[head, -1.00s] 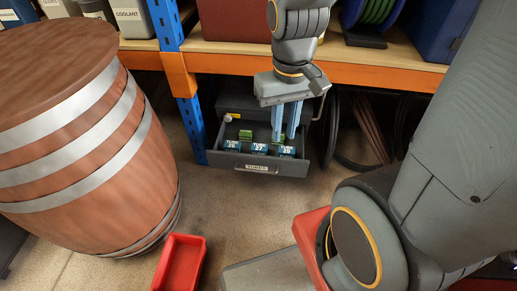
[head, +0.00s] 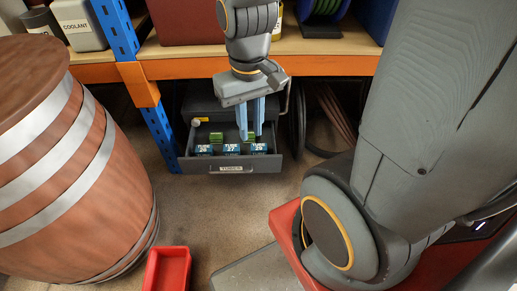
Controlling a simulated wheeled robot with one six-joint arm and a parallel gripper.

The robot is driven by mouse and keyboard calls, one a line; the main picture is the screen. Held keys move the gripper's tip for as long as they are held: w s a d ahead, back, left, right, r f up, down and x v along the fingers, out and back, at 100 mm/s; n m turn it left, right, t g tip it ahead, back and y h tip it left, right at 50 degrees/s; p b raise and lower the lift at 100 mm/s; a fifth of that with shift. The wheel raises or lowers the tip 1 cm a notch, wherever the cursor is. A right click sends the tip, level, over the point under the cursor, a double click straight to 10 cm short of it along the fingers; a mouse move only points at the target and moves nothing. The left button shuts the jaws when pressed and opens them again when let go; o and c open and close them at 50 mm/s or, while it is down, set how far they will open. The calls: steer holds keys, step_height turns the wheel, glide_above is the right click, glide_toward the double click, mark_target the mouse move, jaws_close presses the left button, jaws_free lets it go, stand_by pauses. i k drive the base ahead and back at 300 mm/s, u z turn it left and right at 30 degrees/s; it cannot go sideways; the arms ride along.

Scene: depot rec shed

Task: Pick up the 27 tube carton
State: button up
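The 27 carton (head: 231,149) is a small box with a dark blue, white and light blue front. It stands in the middle of the front row in an open grey drawer (head: 232,167). Similar numbered cartons stand on its left (head: 204,150) and right (head: 259,148). My gripper (head: 251,136) points down into the drawer, behind and a little right of the 27 carton. Its two light blue fingers are apart, near the green carton (head: 250,137) at the back right. Nothing is seen held. The fingertips' exact depth is hard to tell.
Another green carton (head: 216,138) and a pale round item (head: 197,122) are at the drawer's back left. An orange shelf beam (head: 320,65) runs above, with a blue post (head: 160,135) at left. A barrel (head: 75,170) and a red bin (head: 167,268) stand nearer.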

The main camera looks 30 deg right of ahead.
mark_target(228, 150)
steer(key=k, duration=0.55)
steer(key=u, duration=0.05)
steer(key=i, duration=1.05)
steer(key=z, duration=0.8)
